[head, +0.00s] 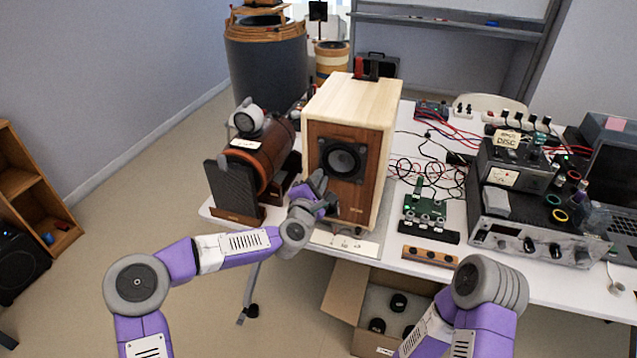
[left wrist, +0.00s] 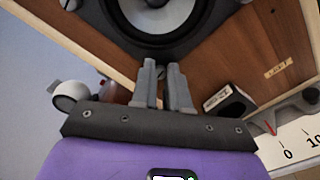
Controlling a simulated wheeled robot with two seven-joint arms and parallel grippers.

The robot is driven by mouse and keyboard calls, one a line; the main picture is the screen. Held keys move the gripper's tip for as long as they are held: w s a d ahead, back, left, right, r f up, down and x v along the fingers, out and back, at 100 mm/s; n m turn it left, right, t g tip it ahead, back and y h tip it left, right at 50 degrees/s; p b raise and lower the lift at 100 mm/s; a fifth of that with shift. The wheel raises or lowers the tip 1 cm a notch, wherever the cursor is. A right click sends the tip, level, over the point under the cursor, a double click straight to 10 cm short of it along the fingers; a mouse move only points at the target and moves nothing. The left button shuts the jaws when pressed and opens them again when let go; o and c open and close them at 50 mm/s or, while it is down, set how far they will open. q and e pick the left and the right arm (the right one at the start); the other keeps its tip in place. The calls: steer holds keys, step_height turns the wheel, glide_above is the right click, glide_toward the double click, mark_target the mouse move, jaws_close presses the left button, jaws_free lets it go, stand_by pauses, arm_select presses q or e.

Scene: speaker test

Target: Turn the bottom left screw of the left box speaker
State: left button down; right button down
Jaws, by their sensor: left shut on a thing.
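The box speaker (head: 376,105) stands upright on the table, with a pale wood case and a brown front. Its round driver (head: 342,159) sits in a dark square frame; the driver also shows at the top of the left wrist view (left wrist: 158,15). My left gripper (head: 319,181) is at the bottom left corner of that frame. In the left wrist view its two grey fingers (left wrist: 162,68) are close together at the frame's corner, shut on the bottom left screw, which the fingertips mostly hide. My right arm shows at the lower right, but its gripper is out of view.
A brown cylindrical speaker (head: 262,152) and a dark panel (head: 233,190) stand left of the box. A green circuit board (head: 425,208), cables and an amplifier (head: 540,225) are to its right. An open cardboard box (head: 345,297) is below the table edge.

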arm_select(q)
steer(key=m, duration=2.2)
steer(key=shift+b, duration=0.35)
steer(key=shift+m, duration=0.3)
steer(key=c, duration=1.1)
jaws_free()
steer(key=shift+p+v, duration=0.55)
steer(key=shift+v, duration=3.25)
